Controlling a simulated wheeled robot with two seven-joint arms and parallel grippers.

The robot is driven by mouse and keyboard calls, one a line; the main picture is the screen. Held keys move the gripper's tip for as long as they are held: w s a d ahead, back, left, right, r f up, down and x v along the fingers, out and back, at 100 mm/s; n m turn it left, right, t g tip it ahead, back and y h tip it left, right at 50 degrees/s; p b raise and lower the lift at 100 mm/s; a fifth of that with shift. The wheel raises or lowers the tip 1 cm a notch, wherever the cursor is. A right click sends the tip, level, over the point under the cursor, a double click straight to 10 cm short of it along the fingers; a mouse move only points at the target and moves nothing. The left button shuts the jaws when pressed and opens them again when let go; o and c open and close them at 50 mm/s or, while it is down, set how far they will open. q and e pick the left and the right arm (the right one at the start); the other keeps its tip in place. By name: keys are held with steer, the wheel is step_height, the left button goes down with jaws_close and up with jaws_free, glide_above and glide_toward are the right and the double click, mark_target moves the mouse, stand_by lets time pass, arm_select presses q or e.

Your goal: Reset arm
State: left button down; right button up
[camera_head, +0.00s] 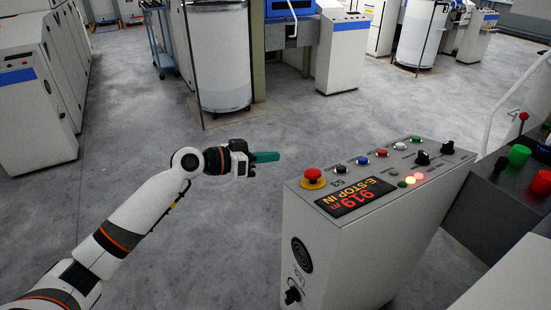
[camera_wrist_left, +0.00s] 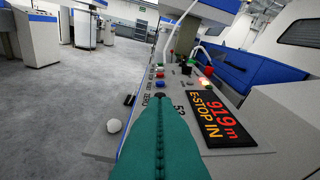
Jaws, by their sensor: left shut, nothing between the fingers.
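My left arm reaches in from the lower left in the head view. Its gripper (camera_head: 266,157) has green fingers, shut together with nothing between them. The fingertips are in the air just left of the grey control box (camera_head: 345,245), close to its red emergency-stop button (camera_head: 313,175) but apart from it. In the left wrist view the shut green fingers (camera_wrist_left: 160,110) point along the box top and hide part of it. The display (camera_wrist_left: 218,118) reads "919 m" and "E-STOP IN". My right gripper is in neither view.
The box top carries several coloured buttons and a black knob (camera_head: 422,158). A dark panel with green and red buttons (camera_head: 519,155) stands at the right. White cabinets (camera_head: 35,110) and a tall white can (camera_head: 222,60) stand further back. The grey floor (camera_head: 130,120) between is clear.

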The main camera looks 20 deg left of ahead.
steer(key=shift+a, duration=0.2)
